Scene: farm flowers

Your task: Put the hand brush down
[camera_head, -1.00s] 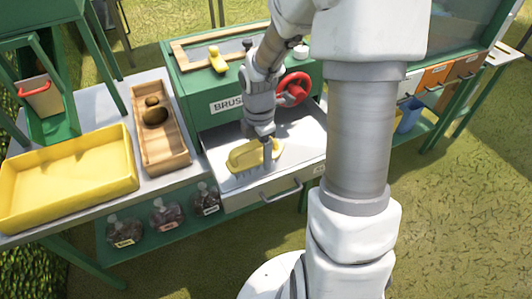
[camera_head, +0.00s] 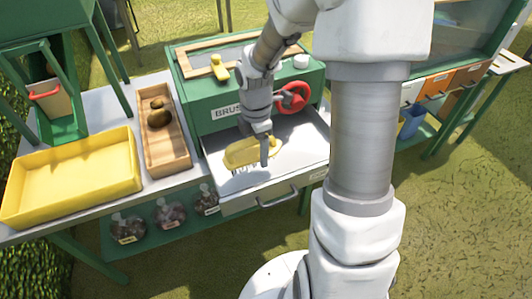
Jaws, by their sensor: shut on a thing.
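The hand brush (camera_head: 243,153) has a yellow body and pale bristles pointing down. My gripper (camera_head: 264,155) is shut on it, at its right part. The brush is over the open drawer (camera_head: 302,155) of the green box labelled "BRUS…" (camera_head: 215,122); I cannot tell whether the bristles touch the drawer floor. My arm hides part of the box's front and label.
A yellow tray (camera_head: 75,172) and a wooden box (camera_head: 168,150) with brown lumps stand on the grey bench at left. A red handwheel (camera_head: 293,96) is on the green box, and a yellow-handled item (camera_head: 219,68) lies on top. Several jars (camera_head: 170,214) sit on the lower shelf.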

